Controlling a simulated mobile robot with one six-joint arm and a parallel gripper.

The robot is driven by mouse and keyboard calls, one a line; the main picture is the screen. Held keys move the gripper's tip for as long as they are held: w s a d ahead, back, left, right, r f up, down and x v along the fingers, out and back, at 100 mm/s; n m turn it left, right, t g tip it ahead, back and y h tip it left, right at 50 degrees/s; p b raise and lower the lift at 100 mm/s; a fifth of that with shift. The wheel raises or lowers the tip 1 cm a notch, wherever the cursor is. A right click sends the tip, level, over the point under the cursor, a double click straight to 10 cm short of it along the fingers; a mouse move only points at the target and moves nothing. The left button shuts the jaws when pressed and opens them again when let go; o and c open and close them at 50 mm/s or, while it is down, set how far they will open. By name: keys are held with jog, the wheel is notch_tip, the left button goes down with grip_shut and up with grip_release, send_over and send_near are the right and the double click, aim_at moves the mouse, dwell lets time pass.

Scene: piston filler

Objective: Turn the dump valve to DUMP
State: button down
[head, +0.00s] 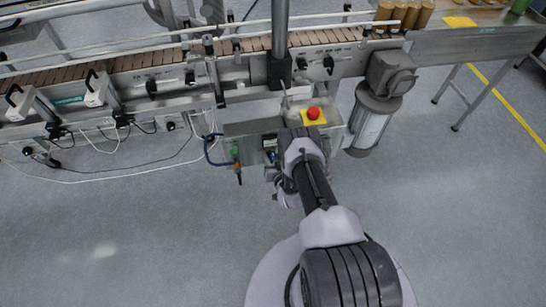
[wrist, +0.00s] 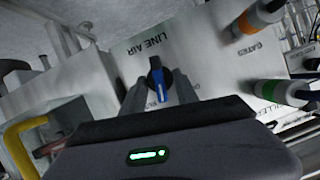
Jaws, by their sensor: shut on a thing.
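The dump valve shows in the wrist view as a dark knob with a blue lever (wrist: 157,84) on a pale panel (wrist: 205,50) marked LINE AIR. The blue lever stands nearly upright in the picture, its lower end leaning slightly right. My gripper (wrist: 158,88) has one finger on each side of the lever and is shut on it. Lettering below the lever is mostly hidden by my gripper. In the head view my arm covers the gripper and the valve, in front of the control box (head: 240,128).
A yellow bar (wrist: 25,130) is at the left. A red stop button (head: 313,114) tops the box; the conveyor (head: 130,65) runs behind. The floor at left has cables.

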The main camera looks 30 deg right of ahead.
jog(key=n+h, duration=0.2)
jog(key=n, duration=0.1)
jog(key=shift+a+n+g+h, duration=0.3)
jog(key=shift+g, duration=0.1)
jog(key=n+h, duration=0.1)
jog(key=n, duration=0.1)
jog(key=n+h+b, duration=0.1)
jog(key=shift+w+a+f+n, duration=0.1)
jog(key=shift+f+n, duration=0.1)
jog(key=shift+n, duration=0.2)
jog(key=shift+h, duration=0.3)
jog(key=c, duration=0.9)
grip_release()
jog(key=p+v, duration=0.8)
jog(key=v, duration=0.9)
jog(key=shift+a+r, duration=0.15)
